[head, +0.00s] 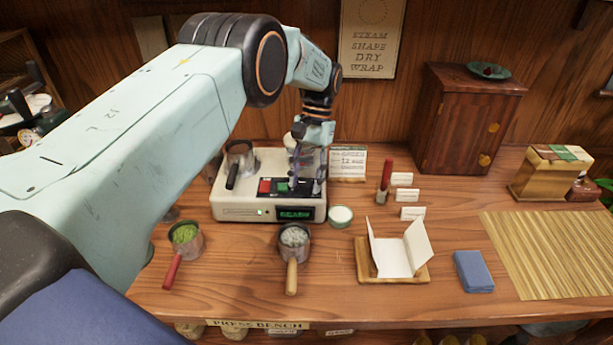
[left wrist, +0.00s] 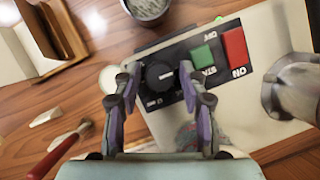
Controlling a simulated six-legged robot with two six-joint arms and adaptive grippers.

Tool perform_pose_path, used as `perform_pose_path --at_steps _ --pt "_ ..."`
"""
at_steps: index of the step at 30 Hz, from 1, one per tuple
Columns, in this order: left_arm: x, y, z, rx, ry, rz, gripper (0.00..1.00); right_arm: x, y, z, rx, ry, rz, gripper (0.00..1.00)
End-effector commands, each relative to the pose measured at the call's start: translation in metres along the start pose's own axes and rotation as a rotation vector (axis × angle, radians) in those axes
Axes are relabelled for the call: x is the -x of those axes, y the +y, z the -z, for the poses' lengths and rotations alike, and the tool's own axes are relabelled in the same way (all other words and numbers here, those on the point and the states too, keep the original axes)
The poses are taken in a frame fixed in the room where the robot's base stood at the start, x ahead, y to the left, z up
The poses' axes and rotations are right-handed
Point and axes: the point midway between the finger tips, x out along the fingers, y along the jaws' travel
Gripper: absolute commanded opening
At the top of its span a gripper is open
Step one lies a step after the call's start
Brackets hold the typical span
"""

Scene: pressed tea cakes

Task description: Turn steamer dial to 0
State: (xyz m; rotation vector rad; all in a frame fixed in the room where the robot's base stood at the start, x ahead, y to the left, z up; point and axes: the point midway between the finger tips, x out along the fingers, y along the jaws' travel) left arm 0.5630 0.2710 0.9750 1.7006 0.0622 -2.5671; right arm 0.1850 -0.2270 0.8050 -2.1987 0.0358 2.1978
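The white steamer (head: 238,208) stands on the bench in the head view, with a lit green display at its front. My left gripper (head: 307,183) points down over the right part of its dark control panel. In the left wrist view, the black round dial (left wrist: 159,77) lies between the two fingertips of my left gripper (left wrist: 160,84). The fingers are apart, one on each side of the dial; I cannot tell whether they touch it. The dial's setting is too small to read. In the head view the gripper hides the dial. My right gripper is not in view.
A green button (left wrist: 203,57) and a red button (left wrist: 235,51) sit close beside the dial. A metal pot (head: 239,160) stands on the steamer's left. Pans with green (head: 183,240) and pale contents (head: 294,240) stand in front. A small white-topped tin (head: 340,215) is at its right.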

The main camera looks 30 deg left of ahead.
Motion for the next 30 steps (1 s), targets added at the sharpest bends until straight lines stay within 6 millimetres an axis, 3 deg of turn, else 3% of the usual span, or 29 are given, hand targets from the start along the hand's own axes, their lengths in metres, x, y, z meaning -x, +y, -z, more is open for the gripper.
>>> perform_pose_path --at_steps 8,21,30 --pt "0.006 0.0 0.001 -0.001 0.008 0.001 0.42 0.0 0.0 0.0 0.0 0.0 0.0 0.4" --pt "0.058 0.0 0.001 -0.001 0.006 0.0 0.42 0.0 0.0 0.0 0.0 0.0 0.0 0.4" --pt "0.074 0.0 0.001 -0.001 0.004 0.0 0.42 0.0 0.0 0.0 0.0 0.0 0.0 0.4"
